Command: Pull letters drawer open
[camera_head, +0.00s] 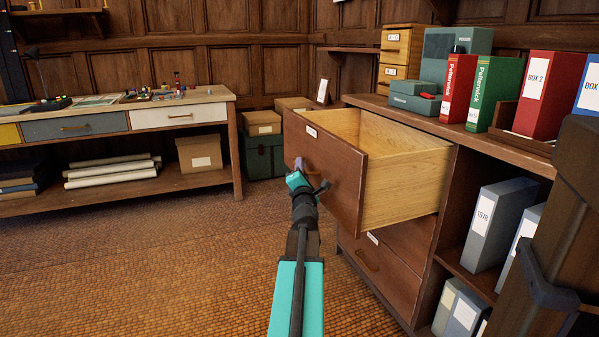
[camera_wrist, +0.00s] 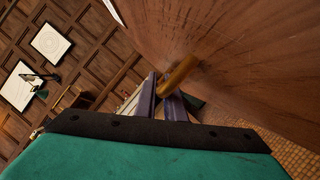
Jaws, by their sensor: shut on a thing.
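A dark wooden drawer (camera_head: 330,175) with pale wooden sides stands far out of the cabinet on the right. It looks empty inside where I can see. A small white label (camera_head: 311,131) is on its front; I cannot read it. My gripper (camera_head: 298,166) is at the drawer front, shut on its handle. In the wrist view the brass handle (camera_wrist: 178,76) sits between the fingers of my gripper (camera_wrist: 168,92), close to the brown drawer front (camera_wrist: 240,60). In the head view my gripper mostly hides the handle.
A lower closed drawer (camera_head: 385,268) with a label and handle is below. Binders and boxes stand on the cabinet top (camera_head: 400,108), and more binders (camera_head: 492,222) fill the open shelves at right. A drafting table (camera_head: 215,98) is at left. The carpet between is clear.

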